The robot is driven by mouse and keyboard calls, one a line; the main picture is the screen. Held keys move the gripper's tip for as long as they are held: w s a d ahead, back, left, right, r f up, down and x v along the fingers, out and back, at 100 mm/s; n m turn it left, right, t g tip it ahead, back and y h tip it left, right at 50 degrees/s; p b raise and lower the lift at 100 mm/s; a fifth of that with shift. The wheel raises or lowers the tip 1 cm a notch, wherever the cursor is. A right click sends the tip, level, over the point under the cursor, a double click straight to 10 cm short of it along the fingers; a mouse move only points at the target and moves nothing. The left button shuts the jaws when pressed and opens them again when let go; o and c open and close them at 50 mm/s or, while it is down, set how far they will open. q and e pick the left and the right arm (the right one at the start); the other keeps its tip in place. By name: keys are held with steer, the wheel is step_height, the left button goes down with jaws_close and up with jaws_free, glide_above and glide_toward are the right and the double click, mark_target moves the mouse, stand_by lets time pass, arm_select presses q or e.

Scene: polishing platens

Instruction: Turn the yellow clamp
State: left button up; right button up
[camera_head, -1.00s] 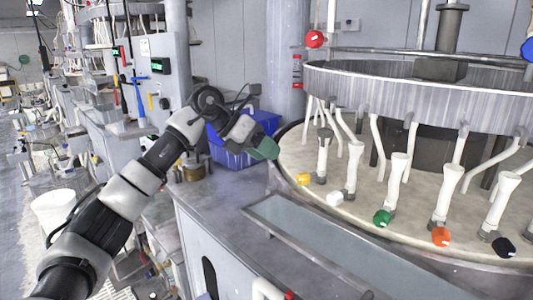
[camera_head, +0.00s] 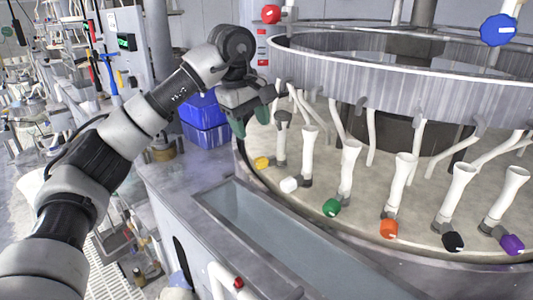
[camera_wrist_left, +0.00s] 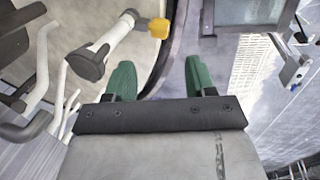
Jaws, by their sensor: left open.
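The yellow clamp (camera_head: 261,162) is a small knob low at the left rim of the round platen (camera_head: 330,200), at the foot of a white tube. It also shows in the left wrist view (camera_wrist_left: 159,28), ahead of the fingers and between their lines. My left gripper (camera_head: 250,122) hangs above the platen's left edge, above and slightly left of the yellow clamp, and touches nothing that I can see. In the left wrist view its two green fingers (camera_wrist_left: 161,80) are spread apart with nothing between them. My right gripper is not in view.
White (camera_head: 289,185), green (camera_head: 331,207), orange (camera_head: 389,229), black (camera_head: 453,242) and purple (camera_head: 512,244) knobs follow along the rim. White tubes stand close to the yellow clamp. Blue bins (camera_head: 205,120) are behind my left arm. A sunken trough (camera_head: 260,225) lies in front of the platen.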

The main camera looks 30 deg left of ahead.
mark_target(260, 158)
arm_select(q)
steer(key=p+x, duration=0.1)
steer(key=x, duration=0.7)
steer(key=shift+d+f, duration=0.1)
steer(key=shift+f, duration=0.2)
steer(key=shift+w+f, duration=0.15)
steer(key=shift+f, duration=0.3)
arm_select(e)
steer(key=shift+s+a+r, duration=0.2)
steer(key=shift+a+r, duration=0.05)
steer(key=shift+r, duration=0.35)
